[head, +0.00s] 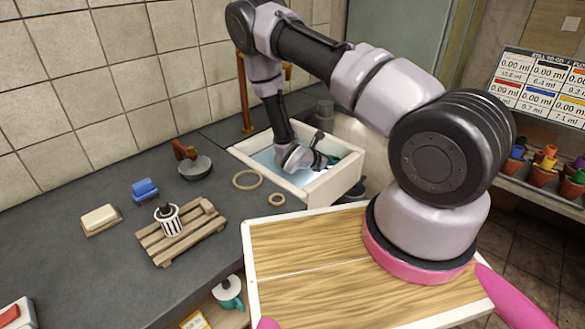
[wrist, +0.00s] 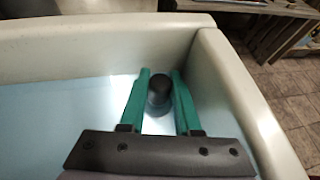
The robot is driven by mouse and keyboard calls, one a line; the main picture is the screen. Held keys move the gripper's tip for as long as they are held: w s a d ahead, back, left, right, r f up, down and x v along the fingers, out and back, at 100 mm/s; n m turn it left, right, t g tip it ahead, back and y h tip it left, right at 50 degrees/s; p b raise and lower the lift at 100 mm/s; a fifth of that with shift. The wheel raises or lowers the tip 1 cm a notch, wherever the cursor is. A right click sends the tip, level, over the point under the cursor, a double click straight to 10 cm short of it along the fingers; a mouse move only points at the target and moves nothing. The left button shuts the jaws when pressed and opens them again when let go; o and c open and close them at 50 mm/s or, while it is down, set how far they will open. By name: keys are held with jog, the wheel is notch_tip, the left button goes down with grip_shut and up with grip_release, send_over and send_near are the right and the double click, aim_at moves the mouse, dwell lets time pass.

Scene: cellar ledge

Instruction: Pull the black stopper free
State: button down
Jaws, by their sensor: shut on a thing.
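The black stopper (wrist: 158,90) stands in a corner of the pale sink (wrist: 240,110), close to its walls, in the wrist view. My gripper (wrist: 160,74) is shut on it, one green finger on each side. Pale blue water (wrist: 60,120) lies in the sink. In the head view my gripper (head: 332,160) is down inside the sink (head: 325,186) at its right end. The stopper cannot be made out there. I cannot tell whether it is still seated.
Sink walls stand close around my gripper. A copper pipe (head: 243,95) rises behind the sink. The counter's front left is mostly clear.

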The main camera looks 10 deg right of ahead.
jog(key=shift+r, duration=0.15)
jog(key=shift+r, duration=2)
